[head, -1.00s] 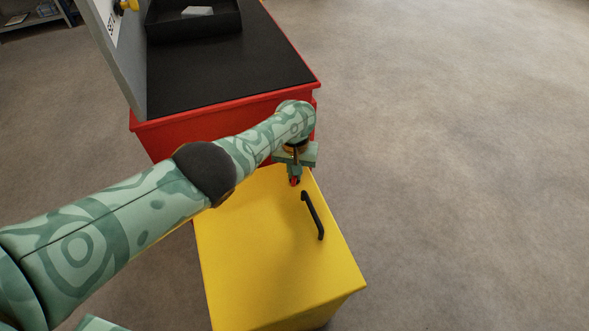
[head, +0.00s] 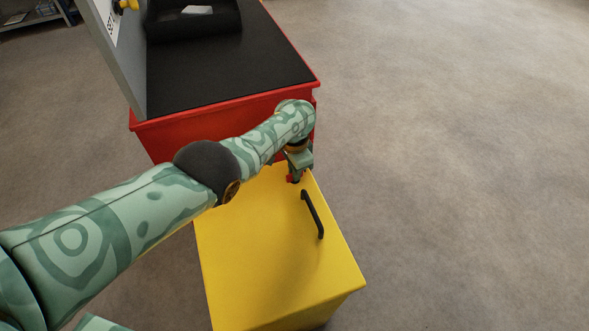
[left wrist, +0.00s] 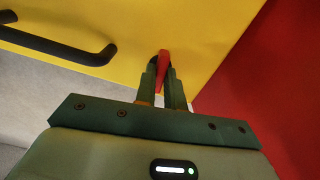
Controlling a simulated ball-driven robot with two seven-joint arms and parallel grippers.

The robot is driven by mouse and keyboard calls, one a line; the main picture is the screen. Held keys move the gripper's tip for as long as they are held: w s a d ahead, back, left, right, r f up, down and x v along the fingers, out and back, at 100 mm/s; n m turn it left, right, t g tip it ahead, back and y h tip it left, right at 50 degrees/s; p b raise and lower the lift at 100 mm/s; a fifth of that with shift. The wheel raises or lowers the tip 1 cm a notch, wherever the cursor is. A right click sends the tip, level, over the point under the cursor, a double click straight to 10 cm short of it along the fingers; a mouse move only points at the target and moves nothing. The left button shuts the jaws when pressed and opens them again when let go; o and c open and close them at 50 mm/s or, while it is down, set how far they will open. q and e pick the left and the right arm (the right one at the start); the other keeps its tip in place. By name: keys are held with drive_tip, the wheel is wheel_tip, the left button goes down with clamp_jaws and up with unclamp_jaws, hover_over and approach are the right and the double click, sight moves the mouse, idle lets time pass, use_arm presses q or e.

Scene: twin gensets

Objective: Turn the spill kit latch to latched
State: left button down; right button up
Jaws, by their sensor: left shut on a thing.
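The spill kit is a yellow box (head: 265,260) with a black bar handle (head: 313,215) on its lid. Its red latch (left wrist: 163,62) sits on the yellow face in the left wrist view, beside the black handle. My left gripper (head: 294,180) is at the far end of the lid, beyond the handle. In the left wrist view its fingers (left wrist: 164,85) are shut on the red latch, one on each side. In the head view the latch (head: 289,179) is mostly hidden by the gripper. My right gripper is not in view.
A red cabinet (head: 190,138) with a black top (head: 225,75) stands right behind the yellow box. A black tray (head: 195,27) and a grey panel (head: 115,60) are on it. Open floor (head: 450,180) lies to the right.

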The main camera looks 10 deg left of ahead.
use_arm(q)
drive_tip(key=shift+m, duration=0.7)
drive_tip(key=c, duration=1.5)
unclamp_jaws()
wheel_tip(320, 180, up, 16)
drive_tip(key=p, duration=0.9)
drive_tip(key=shift+r, duration=0.15)
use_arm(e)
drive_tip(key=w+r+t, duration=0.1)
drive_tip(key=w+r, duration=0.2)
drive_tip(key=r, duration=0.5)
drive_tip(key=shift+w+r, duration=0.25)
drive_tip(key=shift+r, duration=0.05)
